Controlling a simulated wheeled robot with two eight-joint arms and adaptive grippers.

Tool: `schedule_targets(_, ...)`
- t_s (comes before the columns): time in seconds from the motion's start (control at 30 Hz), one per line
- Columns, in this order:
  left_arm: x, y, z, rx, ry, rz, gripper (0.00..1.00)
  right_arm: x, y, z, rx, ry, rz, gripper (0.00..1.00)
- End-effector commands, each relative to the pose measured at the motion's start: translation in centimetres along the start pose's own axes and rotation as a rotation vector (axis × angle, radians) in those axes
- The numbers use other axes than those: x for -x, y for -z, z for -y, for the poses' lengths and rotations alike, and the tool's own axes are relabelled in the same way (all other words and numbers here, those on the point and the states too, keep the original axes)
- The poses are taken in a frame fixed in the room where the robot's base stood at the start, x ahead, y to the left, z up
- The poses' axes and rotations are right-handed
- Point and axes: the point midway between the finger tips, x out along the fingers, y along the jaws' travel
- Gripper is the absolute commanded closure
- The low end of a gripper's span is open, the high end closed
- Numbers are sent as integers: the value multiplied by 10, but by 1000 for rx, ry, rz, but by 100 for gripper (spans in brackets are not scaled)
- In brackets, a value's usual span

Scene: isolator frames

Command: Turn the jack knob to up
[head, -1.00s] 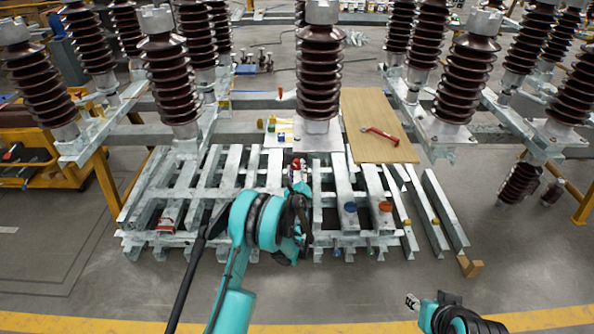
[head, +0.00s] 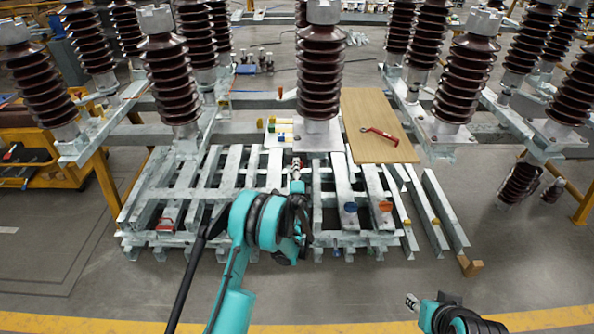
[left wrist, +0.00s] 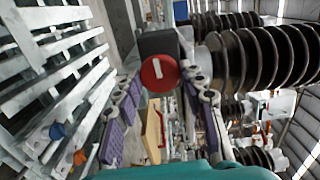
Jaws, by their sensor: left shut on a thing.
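The red round knob (left wrist: 158,73) with a white bar across its face is in the left wrist view, in front of a dark box (left wrist: 158,42). The white bar stands nearly upright in that picture, slightly tilted. My left gripper (left wrist: 161,80) has one purple-padded finger on each side of the knob and is shut on it. In the head view my left gripper (head: 297,172) is at the frame's middle, below the central insulator, and mostly hides the knob. My right gripper (head: 411,301) is low at the right, away from everything; its fingers are too small to read.
A blue knob (head: 350,207) and an orange knob (head: 385,206) sit on the slatted metal frame (head: 230,180) to the right. A wooden board (head: 375,110) with a red-handled tool (head: 381,135) lies behind them. Tall brown insulators (head: 320,75) stand around. The front floor is clear.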

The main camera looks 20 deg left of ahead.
Motion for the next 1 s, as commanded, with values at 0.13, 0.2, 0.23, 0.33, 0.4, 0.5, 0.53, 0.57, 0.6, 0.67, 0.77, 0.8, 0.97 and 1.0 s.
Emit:
schedule_targets(0.13,0,-1,0,137,0,1,88,0,0,0,0,0,0,62)
schedule_targets(0.2,0,-1,0,203,0,1,88,0,0,0,0,0,0,62)
schedule_targets(0.23,0,-1,0,232,0,1,88,0,0,0,0,0,0,62)
schedule_targets(0.33,0,-1,0,327,0,1,88,0,0,0,0,0,0,62)
schedule_targets(0.4,0,-1,0,394,0,1,88,0,0,0,0,0,0,62)
schedule_targets(0.5,0,-1,0,489,0,1,88,0,0,0,0,0,0,62)
schedule_targets(0.53,0,-1,0,517,0,1,88,0,0,0,0,0,0,62)
schedule_targets(0.57,0,-1,0,545,0,1,88,0,0,0,0,0,0,62)
schedule_targets(0.6,0,-1,0,584,0,1,88,0,0,0,0,0,0,62)
schedule_targets(0.67,0,-1,0,640,0,1,88,0,0,0,0,0,0,62)
schedule_targets(0.77,0,-1,0,735,0,1,88,0,0,0,0,0,0,62)
schedule_targets(0.8,0,-1,0,774,0,1,88,0,0,0,0,0,0,62)
schedule_targets(0.97,0,-1,0,923,0,1,88,0,0,0,0,0,0,62)
schedule_targets(1.0,0,-1,0,959,0,1,88,0,0,0,0,0,0,62)
